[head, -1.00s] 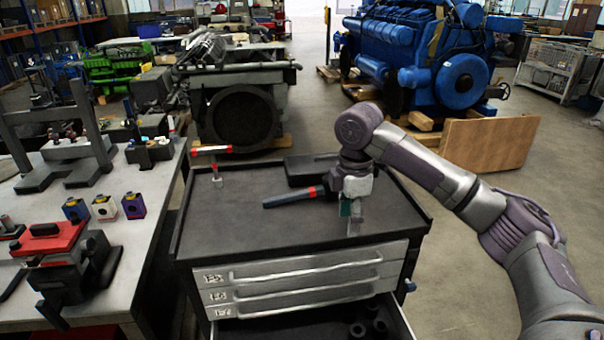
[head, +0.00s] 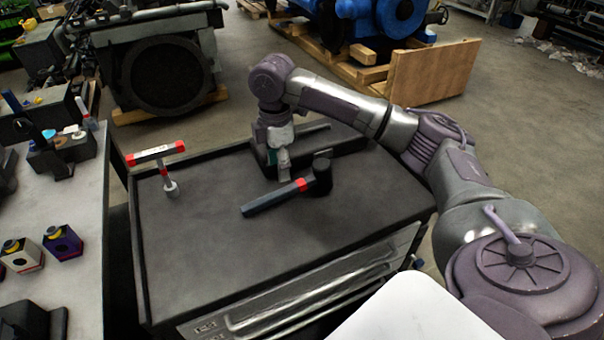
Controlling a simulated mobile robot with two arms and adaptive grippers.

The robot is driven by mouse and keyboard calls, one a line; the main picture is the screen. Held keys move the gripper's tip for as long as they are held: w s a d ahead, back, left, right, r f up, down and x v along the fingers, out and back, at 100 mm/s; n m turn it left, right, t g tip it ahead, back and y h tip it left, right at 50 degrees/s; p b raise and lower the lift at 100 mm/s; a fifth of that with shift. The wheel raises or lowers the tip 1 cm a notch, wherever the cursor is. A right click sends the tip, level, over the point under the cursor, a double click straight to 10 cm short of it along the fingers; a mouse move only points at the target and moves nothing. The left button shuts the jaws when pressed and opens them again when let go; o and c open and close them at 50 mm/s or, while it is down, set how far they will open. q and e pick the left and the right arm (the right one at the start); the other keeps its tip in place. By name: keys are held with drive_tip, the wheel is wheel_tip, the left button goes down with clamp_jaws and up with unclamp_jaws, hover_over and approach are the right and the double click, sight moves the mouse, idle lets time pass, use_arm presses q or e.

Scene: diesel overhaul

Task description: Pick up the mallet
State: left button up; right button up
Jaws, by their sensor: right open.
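The mallet (head: 303,185) lies on the dark top of the tool cabinet (head: 225,245). It has a black handle pointing to the lower left, a red band and a black cylindrical head at its right end. My right gripper (head: 283,167) points down just behind the mallet, near the red band and left of the head. It is open and holds nothing; its fingertips are small and partly hard to make out. I cannot tell whether it touches the mallet. My left gripper is out of view.
A red-and-white T-shaped tool (head: 157,153) stands upright at the cabinet's left. A black open box (head: 345,138) lies behind my right gripper. A workbench (head: 80,190) with small blocks stands at the left. The cabinet top's front left is clear.

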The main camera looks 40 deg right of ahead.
sight(284, 190)
wheel_tip(284, 190, down, 4)
drive_tip(key=shift+s+r, duration=0.1)
drive_tip(key=shift+f+p, duration=0.3)
drive_tip(key=shift+d+f, duration=0.1)
drive_tip(key=shift+f, duration=0.2)
drive_tip(key=f, duration=0.1)
drive_tip(key=f+p, duration=0.1)
drive_tip(key=f, duration=0.1)
drive_tip(key=f+p, duration=0.1)
drive_tip(key=shift+s+d+f, duration=0.15)
drive_tip(key=shift+s+d, duration=0.1)
drive_tip(key=shift+s, duration=0.05)
drive_tip(key=shift+w+f, duration=0.1)
drive_tip(key=shift+f, duration=0.1)
drive_tip(key=shift+r, duration=0.1)
clamp_jaws()
